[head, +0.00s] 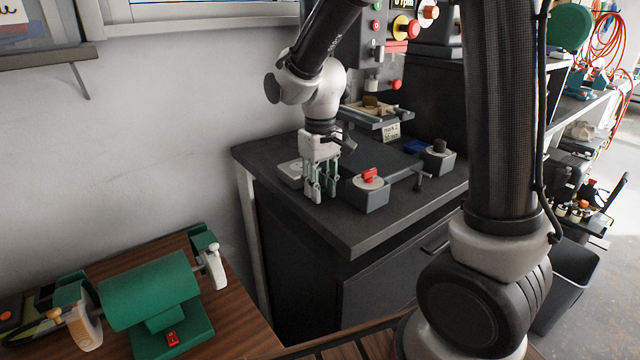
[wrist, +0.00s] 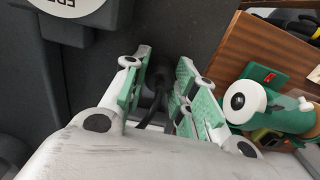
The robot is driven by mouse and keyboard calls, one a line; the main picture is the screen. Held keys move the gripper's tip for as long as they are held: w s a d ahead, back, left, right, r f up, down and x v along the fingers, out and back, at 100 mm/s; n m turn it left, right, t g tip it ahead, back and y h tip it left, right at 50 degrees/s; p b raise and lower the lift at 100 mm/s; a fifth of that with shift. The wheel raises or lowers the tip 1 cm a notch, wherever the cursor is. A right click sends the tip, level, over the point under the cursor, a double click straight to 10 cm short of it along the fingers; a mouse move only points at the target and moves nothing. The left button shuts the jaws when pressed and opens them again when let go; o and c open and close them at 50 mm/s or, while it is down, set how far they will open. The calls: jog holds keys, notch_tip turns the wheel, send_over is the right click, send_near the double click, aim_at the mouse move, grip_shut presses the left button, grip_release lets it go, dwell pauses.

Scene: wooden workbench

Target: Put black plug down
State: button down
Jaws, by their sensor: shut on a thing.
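My gripper (head: 318,192) points down over the left part of the dark cabinet top (head: 345,228) in the head view. In the wrist view my gripper (wrist: 160,85) shows its green-padded fingers on either side of a dark, slim thing, the black plug (wrist: 155,101). The plug is held between the fingers and mostly hidden by them. It is hard to make out against the dark surface, and I cannot tell whether it touches the top. In the head view the plug cannot be made out.
A grey box with a red switch (head: 369,175) stands just right of my gripper. A flat pale block (head: 290,172) lies at its left. A box with a black knob (head: 439,148) is farther right. A green bench grinder (head: 150,290) stands on the wooden bench at lower left.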

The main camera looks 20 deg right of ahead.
jog(key=shift+f, duration=0.2)
jog(key=c, duration=1.1)
grip_release()
jog(key=shift+c, duration=0.2)
jog(key=shift+r, duration=0.1)
notch_tip(320, 180, up, 12)
jog(key=s+d+r+m+t, duration=0.1)
jog(key=s+d+m+t, duration=0.2)
jog(key=s+d, duration=1.2)
jog(key=s+t, duration=0.1)
jog(key=s, duration=0.3)
jog(key=shift+r+m, duration=0.3)
jog(key=shift+r, duration=0.05)
